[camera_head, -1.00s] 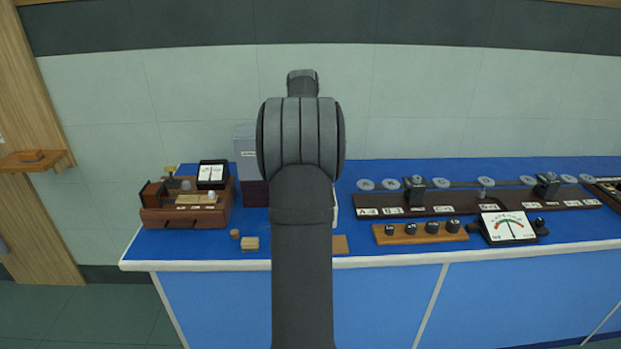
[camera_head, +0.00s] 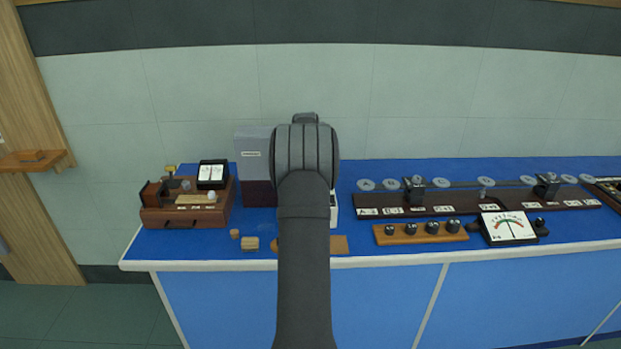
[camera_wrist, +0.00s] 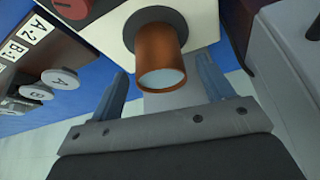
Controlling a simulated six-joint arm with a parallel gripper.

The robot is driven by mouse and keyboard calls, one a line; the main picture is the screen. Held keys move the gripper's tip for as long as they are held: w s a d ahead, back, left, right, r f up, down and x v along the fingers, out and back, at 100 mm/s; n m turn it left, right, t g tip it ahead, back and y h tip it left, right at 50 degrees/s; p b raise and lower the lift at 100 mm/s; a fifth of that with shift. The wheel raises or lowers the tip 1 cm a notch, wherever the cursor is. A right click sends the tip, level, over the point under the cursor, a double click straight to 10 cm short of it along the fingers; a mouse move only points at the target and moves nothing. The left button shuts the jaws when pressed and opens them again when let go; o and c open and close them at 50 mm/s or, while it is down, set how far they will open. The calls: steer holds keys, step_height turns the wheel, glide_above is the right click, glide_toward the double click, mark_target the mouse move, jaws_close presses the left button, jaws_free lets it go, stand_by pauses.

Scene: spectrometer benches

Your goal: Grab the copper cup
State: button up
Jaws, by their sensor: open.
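The copper cup (camera_wrist: 156,50) shows in the wrist view, seated in a dark round ring on a white housing (camera_wrist: 115,28). Its pale, greyish round end faces the camera. My gripper (camera_wrist: 162,66) is open, with one bluish finger on each side of the cup in the picture. Gaps show between the fingers and the cup; I cannot tell how far they reach along it in depth. In the head view the cup and the fingers are hidden behind my arm, and only a white edge of the housing (camera_head: 333,212) shows.
A grey box (camera_head: 253,160) stands left of my arm. A wooden instrument (camera_head: 185,215) is farther left. A long dark rail with labelled discs (camera_head: 450,201), a wooden block with knobs (camera_head: 420,234) and a dial meter (camera_head: 508,227) are on the right. Small wooden blocks (camera_head: 250,244) lie near the front edge.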

steer(key=x, duration=0.3)
steer(key=shift+a, duration=0.1)
steer(key=c, duration=1.2)
